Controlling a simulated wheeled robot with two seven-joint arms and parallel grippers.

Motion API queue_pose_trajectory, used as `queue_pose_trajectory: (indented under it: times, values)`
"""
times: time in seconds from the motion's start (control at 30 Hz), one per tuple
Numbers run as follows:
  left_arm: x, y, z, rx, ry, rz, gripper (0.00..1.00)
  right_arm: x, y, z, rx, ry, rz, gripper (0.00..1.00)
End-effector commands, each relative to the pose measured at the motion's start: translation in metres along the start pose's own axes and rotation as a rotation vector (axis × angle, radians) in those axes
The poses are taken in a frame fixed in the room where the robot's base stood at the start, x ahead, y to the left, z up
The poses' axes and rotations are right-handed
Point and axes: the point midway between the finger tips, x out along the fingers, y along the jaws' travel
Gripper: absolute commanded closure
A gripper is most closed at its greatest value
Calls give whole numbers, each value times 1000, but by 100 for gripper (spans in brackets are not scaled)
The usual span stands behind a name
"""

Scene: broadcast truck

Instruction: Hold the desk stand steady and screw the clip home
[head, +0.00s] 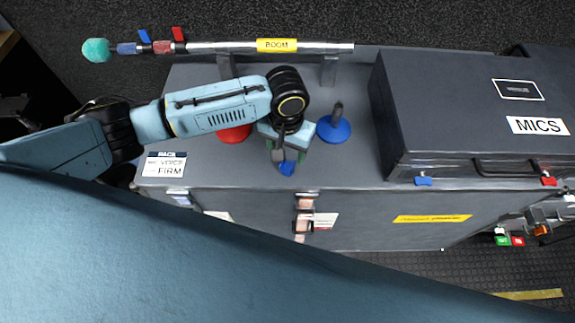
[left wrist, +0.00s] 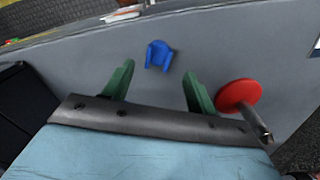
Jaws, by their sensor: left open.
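A blue clip (head: 287,168) lies on the grey case top near its front edge; it also shows in the left wrist view (left wrist: 158,56). My left gripper (head: 284,157) is open above the case, its green fingers (left wrist: 156,80) pointing toward the clip, with nothing between them. A desk stand with a blue round base and dark post (head: 334,129) stands just right of the gripper. A second stand with a red round base (head: 235,134) is left of it, partly hidden by my arm; it shows in the left wrist view (left wrist: 238,95). My right gripper is out of view.
A boom pole (head: 220,47) rests on brackets along the back. A closed dark MICS case (head: 450,100) fills the right side. A PACE label card (head: 165,164) is at the left front. The case latch (head: 304,215) is on the front face.

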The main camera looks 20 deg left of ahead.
Motion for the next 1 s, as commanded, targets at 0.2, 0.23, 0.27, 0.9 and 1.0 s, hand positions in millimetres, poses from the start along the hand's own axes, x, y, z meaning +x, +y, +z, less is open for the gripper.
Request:
queue_pose_trajectory:
  times: [0.2,0.23,0.27,0.9,1.0]
  values:
    - [30,4,3,0,-2,-1,43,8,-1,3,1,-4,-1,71]
    - [35,4,4,0,-3,-2,43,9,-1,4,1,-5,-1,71]
    - [39,4,3,-1,-2,-2,43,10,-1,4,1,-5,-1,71]
    - [51,4,3,1,0,-1,60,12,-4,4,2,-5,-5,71]
    - [51,4,3,1,0,-1,73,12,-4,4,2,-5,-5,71]
